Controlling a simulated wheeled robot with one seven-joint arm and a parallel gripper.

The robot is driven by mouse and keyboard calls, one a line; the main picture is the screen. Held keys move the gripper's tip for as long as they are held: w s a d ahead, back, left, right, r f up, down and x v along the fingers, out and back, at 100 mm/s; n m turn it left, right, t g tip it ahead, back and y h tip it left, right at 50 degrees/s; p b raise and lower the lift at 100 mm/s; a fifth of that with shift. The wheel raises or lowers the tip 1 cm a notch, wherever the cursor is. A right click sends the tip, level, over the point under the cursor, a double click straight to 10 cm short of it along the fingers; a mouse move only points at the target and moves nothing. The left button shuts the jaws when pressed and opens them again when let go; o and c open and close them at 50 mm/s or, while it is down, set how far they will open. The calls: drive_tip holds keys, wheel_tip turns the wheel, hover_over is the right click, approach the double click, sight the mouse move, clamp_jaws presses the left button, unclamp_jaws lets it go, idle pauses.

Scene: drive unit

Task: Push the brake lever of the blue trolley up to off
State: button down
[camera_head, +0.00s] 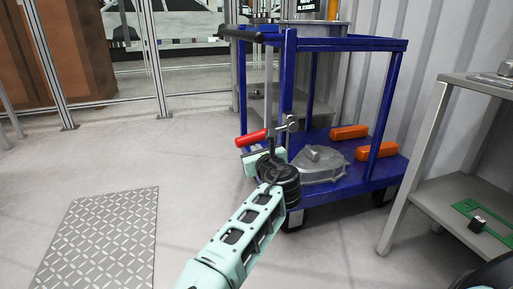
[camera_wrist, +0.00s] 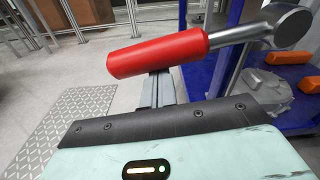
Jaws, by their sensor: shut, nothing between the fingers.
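The blue trolley (camera_head: 345,44) stands in the middle right of the head view. Its brake lever has a red grip (camera_head: 251,138) and a metal rod running to a round pivot on the near post. The lever points left, with the grip end slightly lower than the pivot. In the wrist view the red grip (camera_wrist: 158,54) crosses in front of the camera. My gripper (camera_head: 270,145) is at the lever, its shut fingers (camera_wrist: 157,88) showing just below the grip in the wrist view. The grip hides the fingertips there, and I cannot tell whether they touch it.
The trolley's lower deck carries a grey metal housing (camera_head: 318,165) and orange blocks (camera_head: 349,132). A grey shelf table (camera_head: 430,130) stands close on the right. A tread plate (camera_head: 100,240) lies on the floor at the left, with open floor around it.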

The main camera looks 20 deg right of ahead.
drive_tip(key=d+r+m+y+p, duration=0.1)
drive_tip(key=d+r+m+p, duration=0.3)
drive_tip(key=r+m+p, duration=1)
drive_tip(key=shift+d+r+y+p, duration=0.25)
drive_tip(key=shift+r+p, duration=0.4)
drive_tip(key=shift+p, duration=2.35)
drive_tip(key=shift+t, duration=0.3)
